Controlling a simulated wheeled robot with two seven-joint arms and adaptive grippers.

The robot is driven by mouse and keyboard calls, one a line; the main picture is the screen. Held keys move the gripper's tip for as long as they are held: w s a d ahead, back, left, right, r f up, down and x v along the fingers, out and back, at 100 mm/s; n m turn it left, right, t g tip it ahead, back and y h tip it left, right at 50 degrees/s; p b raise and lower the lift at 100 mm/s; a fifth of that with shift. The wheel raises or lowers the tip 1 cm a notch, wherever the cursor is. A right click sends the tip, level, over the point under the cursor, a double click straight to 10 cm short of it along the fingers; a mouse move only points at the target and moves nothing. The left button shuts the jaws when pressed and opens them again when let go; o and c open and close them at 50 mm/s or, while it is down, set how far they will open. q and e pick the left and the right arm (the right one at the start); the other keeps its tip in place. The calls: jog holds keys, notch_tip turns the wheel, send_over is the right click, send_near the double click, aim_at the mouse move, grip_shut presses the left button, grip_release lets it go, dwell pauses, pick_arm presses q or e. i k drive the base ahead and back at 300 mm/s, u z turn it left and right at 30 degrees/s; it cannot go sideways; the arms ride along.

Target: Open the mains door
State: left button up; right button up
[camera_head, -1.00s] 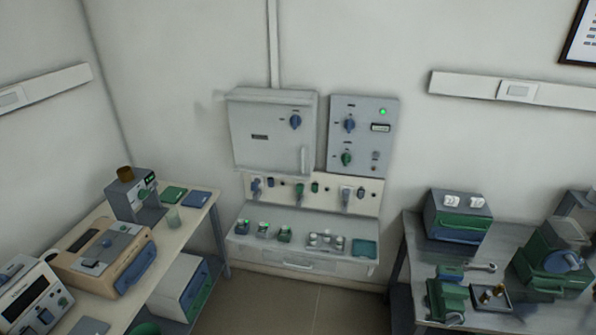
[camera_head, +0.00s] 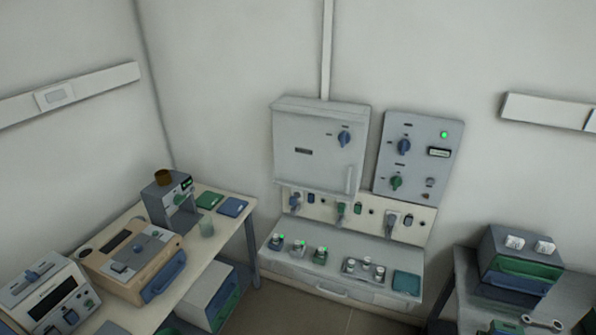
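The mains door (camera_head: 310,160) is the pale grey front of a wall box in the upper middle of the head view. It looks shut. It carries a blue rotary knob (camera_head: 344,139) at its upper right, a small dark label on its face and a pale upright handle (camera_head: 348,179) at its lower right. Neither of my grippers is in view, and nothing touches the door.
A control panel (camera_head: 419,155) with a lit green lamp is right of the box. Below are a socket strip (camera_head: 322,207) with plugs and a shelf (camera_head: 300,262) with small devices. Benches with equipment stand left (camera_head: 226,215) and right (camera_head: 568,300). Floor shows between them.

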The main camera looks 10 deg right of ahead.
aim_at(309, 156)
jog(key=u, duration=0.25)
jog(key=i, duration=1)
jog(key=z, duration=0.25)
